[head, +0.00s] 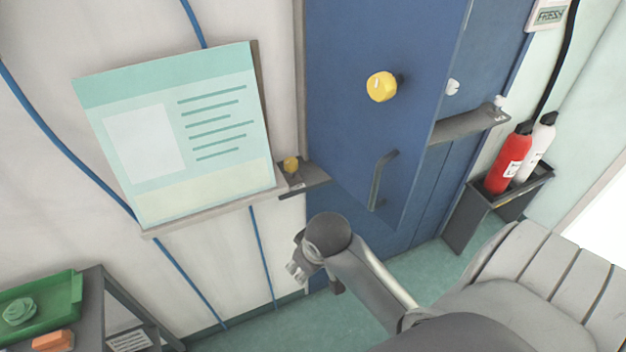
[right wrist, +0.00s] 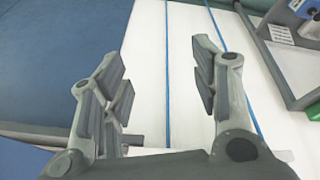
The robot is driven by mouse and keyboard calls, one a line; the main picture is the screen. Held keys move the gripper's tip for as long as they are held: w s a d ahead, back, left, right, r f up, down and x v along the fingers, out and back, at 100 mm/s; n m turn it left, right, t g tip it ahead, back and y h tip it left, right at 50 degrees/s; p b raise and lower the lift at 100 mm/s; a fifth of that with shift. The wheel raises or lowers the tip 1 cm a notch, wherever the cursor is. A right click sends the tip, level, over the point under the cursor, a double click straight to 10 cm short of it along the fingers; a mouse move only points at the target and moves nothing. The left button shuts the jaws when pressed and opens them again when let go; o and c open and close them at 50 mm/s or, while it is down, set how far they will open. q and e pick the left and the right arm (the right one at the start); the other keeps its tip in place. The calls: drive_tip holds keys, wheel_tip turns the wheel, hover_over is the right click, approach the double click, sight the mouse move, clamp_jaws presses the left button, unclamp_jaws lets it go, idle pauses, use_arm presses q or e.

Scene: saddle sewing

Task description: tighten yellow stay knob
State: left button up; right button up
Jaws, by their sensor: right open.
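A larger round yellow knob (head: 381,86) is on the door's face, above a grey bar handle (head: 380,180). My right gripper (head: 297,268) is open, below the bracket in the head view and apart from both knobs. In the right wrist view my right gripper (right wrist: 160,72) has nothing between its fingers, and no yellow knob shows. My left gripper is not in view.
A teal-and-white board (head: 180,135) hangs on the white wall left of the bracket. A grey shelf (head: 470,122) juts out at the door's right. Red (head: 509,158) and white bottles stand in a dark rack. A green tray (head: 40,310) is at lower left. Teal floor lies below.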

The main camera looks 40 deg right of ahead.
drive_tip(key=shift+s+a+f, duration=0.25)
drive_tip(key=shift+s+a, duration=0.05)
drive_tip(key=shift+s, duration=0.35)
drive_tip(key=shift+s+a+f, duration=0.3)
drive_tip(key=shift+s, duration=0.3)
drive_tip(key=shift+s+a+f, duration=0.25)
drive_tip(key=shift+s+a, duration=0.05)
drive_tip(key=shift+s, duration=0.35)
drive_tip(key=shift+f, duration=0.1)
